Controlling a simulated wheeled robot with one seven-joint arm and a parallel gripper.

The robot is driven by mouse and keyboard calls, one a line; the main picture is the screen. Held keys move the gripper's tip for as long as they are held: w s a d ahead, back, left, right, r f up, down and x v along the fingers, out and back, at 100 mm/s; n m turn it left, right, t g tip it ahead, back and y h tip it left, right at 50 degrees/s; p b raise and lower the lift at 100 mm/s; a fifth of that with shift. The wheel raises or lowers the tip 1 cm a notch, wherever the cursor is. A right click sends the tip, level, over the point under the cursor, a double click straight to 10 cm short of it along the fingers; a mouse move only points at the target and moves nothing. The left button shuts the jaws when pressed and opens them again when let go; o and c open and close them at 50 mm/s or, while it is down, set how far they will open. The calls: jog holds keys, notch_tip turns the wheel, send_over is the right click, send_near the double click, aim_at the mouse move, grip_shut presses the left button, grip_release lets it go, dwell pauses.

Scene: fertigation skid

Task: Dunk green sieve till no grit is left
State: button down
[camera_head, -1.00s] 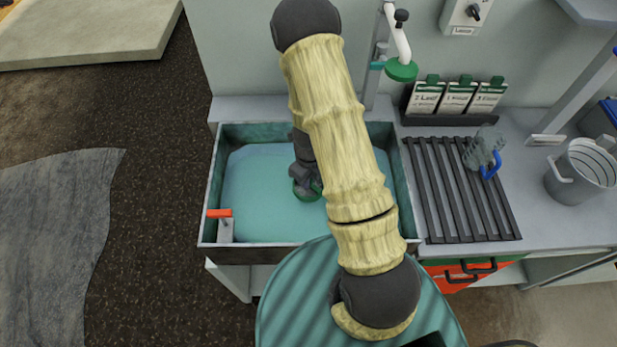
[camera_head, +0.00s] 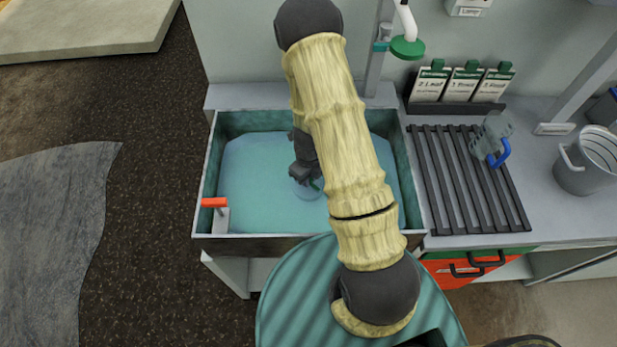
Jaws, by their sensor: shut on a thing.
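The sink basin (camera_head: 206,190) is full of teal water (camera_head: 262,200). My gripper (camera_head: 304,176) is inside the basin, low at the water, and shut on the green sieve (camera_head: 315,185). Only a bit of green and a pale round shape show below the jaws; the sieve looks to be under the surface. My own arm hides the sieve's right side and part of the basin. Whether grit is in the sieve cannot be seen.
A grey sieve with a blue handle (camera_head: 492,140) rests on the slatted rack (camera_head: 446,190) right of the basin. A grey bucket (camera_head: 588,162) stands farther right. A red-handled lever (camera_head: 216,204) is at the basin's front left. A green-headed tap (camera_head: 407,47) hangs behind.

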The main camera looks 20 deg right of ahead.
jog(key=shift+r, duration=0.1)
dwell(0.4)
notch_tip(320, 180, up, 18)
jog(key=p, duration=1.7)
jog(key=shift+r+p, duration=0.15)
jog(key=shift+p, duration=0.2)
